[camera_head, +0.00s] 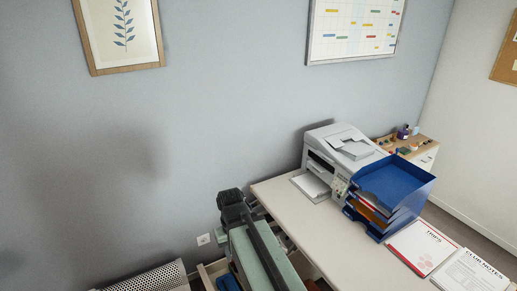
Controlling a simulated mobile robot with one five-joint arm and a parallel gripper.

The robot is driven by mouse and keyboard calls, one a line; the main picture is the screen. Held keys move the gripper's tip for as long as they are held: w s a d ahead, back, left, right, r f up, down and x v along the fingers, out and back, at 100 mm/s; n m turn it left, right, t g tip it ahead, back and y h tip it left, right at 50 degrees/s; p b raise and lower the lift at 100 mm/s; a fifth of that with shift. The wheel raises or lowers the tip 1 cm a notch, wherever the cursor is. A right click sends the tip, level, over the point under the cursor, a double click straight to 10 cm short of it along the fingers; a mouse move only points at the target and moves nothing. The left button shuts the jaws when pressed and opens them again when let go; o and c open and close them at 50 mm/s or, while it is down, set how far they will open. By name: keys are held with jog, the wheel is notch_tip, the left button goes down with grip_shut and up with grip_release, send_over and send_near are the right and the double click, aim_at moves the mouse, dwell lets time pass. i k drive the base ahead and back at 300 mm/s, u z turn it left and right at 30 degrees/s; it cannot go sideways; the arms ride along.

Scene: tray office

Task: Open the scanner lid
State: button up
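The scanner (337,158) is the white and grey printer-like machine at the back of the desk, against the wall. Its top looks closed, with a raised paper feeder on it. A small control panel shows on its front right, and paper lies on its front tray. My folded arm rises at the lower middle, to the left of the scanner and apart from it. I cannot make out my gripper; the arm's links cover that area.
A blue stacked tray (392,190) with papers stands close to the scanner's right front. Papers (422,246) lie on the right of the desk (325,228). A small cabinet (424,155) stands behind.

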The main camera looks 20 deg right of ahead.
aim_at(351, 157)
jog(key=u, duration=0.45)
jog(key=i, duration=1.15)
jog(key=u, duration=0.3)
